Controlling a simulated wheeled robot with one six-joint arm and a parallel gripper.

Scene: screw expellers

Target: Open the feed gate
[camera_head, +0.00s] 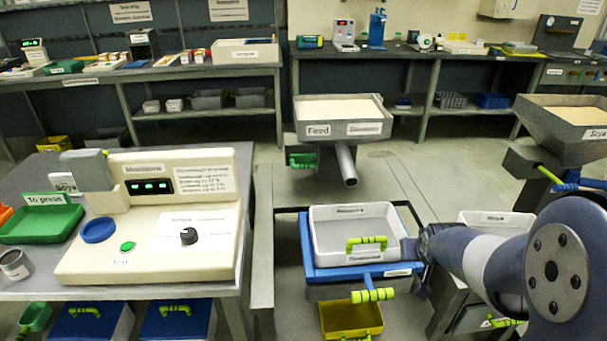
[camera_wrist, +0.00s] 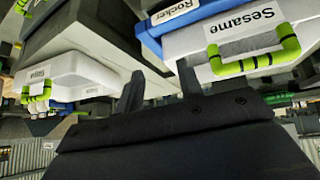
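The grey hopper labelled "Feed" (camera_head: 318,130) stands at the middle back in the head view, filled with pale material. Under its left side is a green handle (camera_head: 303,160) on a dark block, probably the gate's handle. A grey spout pipe (camera_head: 345,165) slopes down from the hopper. My gripper (camera_wrist: 158,88) shows in the wrist view with its two dark fingers apart and nothing visible between them. In the head view my arm reaches in from the right, and its end is low beside the white tray, well apart from the Feed hopper. The fingers are not clear there.
A white tray (camera_head: 330,240) with a green handle sits on a blue stand below the spout. A yellow bin (camera_head: 350,318) is in front. The moisture-meter bench (camera_head: 262,190) is at left, a second hopper labelled "Soya" (camera_head: 570,115) at right. The wrist view shows a "Sesame" bin (camera_wrist: 240,45).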

